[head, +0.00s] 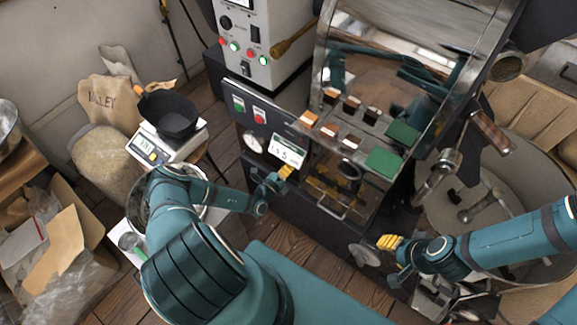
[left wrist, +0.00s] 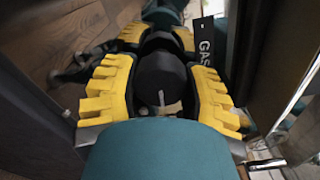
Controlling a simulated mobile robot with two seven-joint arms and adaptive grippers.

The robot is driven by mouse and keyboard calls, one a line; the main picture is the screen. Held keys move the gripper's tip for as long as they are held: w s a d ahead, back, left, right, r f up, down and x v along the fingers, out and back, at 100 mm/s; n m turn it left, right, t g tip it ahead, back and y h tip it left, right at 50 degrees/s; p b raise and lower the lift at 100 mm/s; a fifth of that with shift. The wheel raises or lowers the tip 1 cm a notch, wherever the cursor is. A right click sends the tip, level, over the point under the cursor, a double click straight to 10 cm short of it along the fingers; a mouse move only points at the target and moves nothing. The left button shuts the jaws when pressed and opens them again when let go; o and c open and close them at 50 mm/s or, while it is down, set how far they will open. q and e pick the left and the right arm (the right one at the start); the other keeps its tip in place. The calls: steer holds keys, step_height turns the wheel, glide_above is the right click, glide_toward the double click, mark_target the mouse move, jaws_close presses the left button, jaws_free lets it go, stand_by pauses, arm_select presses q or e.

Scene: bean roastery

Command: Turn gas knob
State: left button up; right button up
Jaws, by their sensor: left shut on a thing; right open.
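The gas knob (left wrist: 160,75) is a black round knob with a white pointer mark. In the left wrist view it sits between the yellow ridged fingers of my left gripper (left wrist: 160,98), which is shut on it. A black GAS label (left wrist: 205,42) stands just right of the knob. In the head view my left gripper (head: 285,174) is at the front of the dark roaster, below the numeric display, and hides the knob there. My right gripper (head: 389,242) is open and empty, in front of the roaster's lower right side.
The display (head: 288,150) and a round gauge (head: 252,142) are above my left gripper. Wood-handled parts and the round cooling bin (head: 450,218) are near my right arm. A scale (head: 150,152) with a black pan (head: 168,115) stands at left. Some wooden floor is clear below the roaster.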

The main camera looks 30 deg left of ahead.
stand_by(0.3)
arm_select(q)
steer(key=o, duration=1.2)
steer(key=shift+s, duration=0.1)
steer(key=s, duration=0.8)
steer(key=s+a, duration=0.1)
steer(key=s, duration=0.2)
steer(key=shift+s, duration=0.4)
